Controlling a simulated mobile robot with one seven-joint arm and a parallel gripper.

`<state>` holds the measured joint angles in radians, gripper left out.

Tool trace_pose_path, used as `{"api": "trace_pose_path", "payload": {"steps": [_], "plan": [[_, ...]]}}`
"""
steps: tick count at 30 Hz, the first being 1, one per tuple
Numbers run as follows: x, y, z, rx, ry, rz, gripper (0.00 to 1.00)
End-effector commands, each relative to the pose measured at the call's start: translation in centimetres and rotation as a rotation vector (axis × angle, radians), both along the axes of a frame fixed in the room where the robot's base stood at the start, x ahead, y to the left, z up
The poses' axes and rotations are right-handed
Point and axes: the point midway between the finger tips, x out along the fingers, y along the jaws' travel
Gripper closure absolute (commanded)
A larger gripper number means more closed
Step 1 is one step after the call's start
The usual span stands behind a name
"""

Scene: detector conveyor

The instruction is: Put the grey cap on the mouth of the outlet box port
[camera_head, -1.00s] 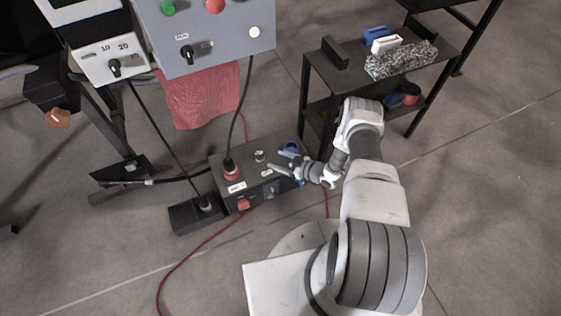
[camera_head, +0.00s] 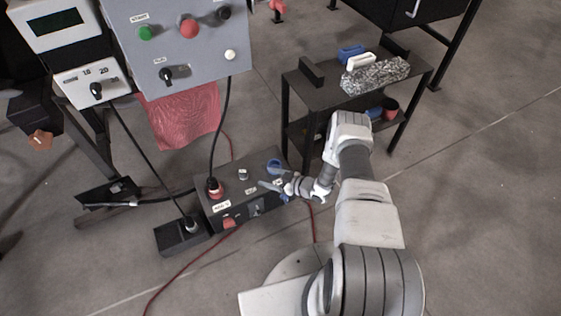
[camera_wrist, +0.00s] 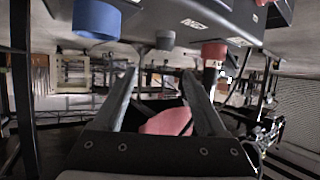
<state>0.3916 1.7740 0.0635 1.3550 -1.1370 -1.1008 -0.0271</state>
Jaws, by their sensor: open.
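The dark outlet box (camera_head: 224,184) lies on the floor. A small grey cap (camera_head: 243,175) stands on its top, between the red plug (camera_head: 214,188) and a blue round cap (camera_head: 274,166). I cannot tell how firmly the grey cap is seated on the port mouth. My gripper (camera_head: 272,190) is open and empty over the right side of the box, apart from the grey cap. In the wrist view the grey cap (camera_wrist: 165,40) is beyond the open fingertips (camera_wrist: 159,74), between the blue cap (camera_wrist: 97,18) and the red plug (camera_wrist: 214,50).
A black cable rises from the red plug to the grey control panel (camera_head: 190,60). A red cloth (camera_head: 180,115) hangs below the panel. A black pedal box (camera_head: 180,236) lies left of the outlet box. A dark shelf cart (camera_head: 310,95) stands behind my arm. Floor at right is clear.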

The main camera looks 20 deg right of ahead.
Motion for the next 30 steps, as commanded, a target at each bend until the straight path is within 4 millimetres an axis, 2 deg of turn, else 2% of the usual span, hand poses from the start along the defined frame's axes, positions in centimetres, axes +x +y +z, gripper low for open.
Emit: {"api": "trace_pose_path", "payload": {"steps": [5,9,15,20,24,30], "plan": [[4.8,-2.4,4.8,-0.108,0.006,-0.04,0.26],[8.6,-4.7,10.0,-0.213,0.029,-0.097,0.26],[11.8,-7.0,17.3,-0.323,0.061,-0.181,0.26],[13.0,-8.3,22.6,-0.385,0.084,-0.244,0.26],[13.4,-9.1,27.7,-0.431,0.105,-0.304,0.26],[12.2,-10.0,36.3,-0.488,0.15,-0.411,0.26]]}}
